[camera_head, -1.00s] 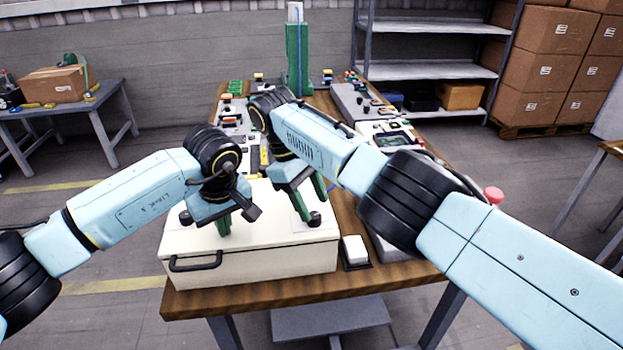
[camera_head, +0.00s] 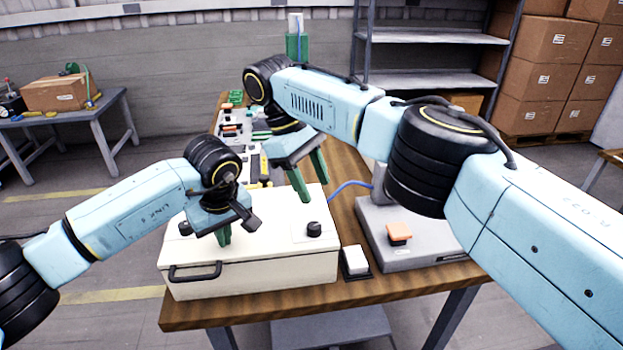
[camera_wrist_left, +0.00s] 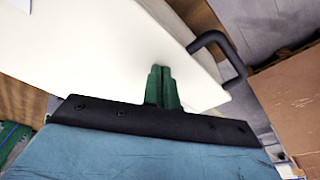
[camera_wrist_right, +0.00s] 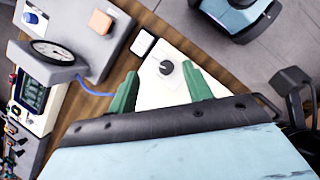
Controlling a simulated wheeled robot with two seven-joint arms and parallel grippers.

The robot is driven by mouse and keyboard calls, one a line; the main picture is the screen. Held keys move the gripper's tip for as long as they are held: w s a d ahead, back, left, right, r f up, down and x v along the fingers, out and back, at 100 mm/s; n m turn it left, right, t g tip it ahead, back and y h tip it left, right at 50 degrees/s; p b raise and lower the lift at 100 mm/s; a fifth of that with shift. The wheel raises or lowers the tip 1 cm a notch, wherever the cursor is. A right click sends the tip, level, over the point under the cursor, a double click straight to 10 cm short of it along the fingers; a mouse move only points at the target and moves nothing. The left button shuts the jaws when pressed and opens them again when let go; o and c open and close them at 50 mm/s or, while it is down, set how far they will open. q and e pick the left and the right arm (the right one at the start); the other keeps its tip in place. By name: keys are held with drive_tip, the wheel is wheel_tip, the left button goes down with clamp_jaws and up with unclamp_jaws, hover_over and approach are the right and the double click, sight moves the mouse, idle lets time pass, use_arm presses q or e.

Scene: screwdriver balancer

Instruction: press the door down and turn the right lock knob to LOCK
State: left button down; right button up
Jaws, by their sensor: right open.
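The cream door (camera_head: 270,240) is the lid of a box with a black front handle (camera_head: 195,271). It looks shut. The right lock knob (camera_head: 314,229) is black and stands at the door's right side; it also shows in the right wrist view (camera_wrist_right: 166,68), but its LOCK marking is too small to read. The left knob (camera_head: 185,228) is at the left side. My left gripper (camera_head: 223,240) is shut, its green fingertips together at the door's top (camera_wrist_left: 163,88). My right gripper (camera_head: 308,182) is open and empty, above and behind the right knob, its fingers apart (camera_wrist_right: 162,84).
A white rocker block (camera_head: 356,260) sits right of the box. A grey unit with an orange button (camera_head: 399,233) and a round gauge (camera_wrist_right: 53,52) stands further right. A blue cable (camera_head: 347,186) runs behind the box. The wooden table's front edge (camera_head: 260,308) is clear.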

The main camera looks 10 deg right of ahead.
sight(314, 226)
drive_tip(key=shift+f, duration=0.1)
drive_tip(key=f+t+y, duration=0.1)
drive_tip(key=f, duration=0.2)
drive_tip(key=f+t+y, duration=0.1)
drive_tip(key=f, duration=0.2)
drive_tip(key=f+t+y, duration=0.1)
drive_tip(key=f, duration=0.3)
drive_tip(key=shift+s+d, duration=0.1)
drive_tip(key=shift+d, duration=0.1)
idle(0.8)
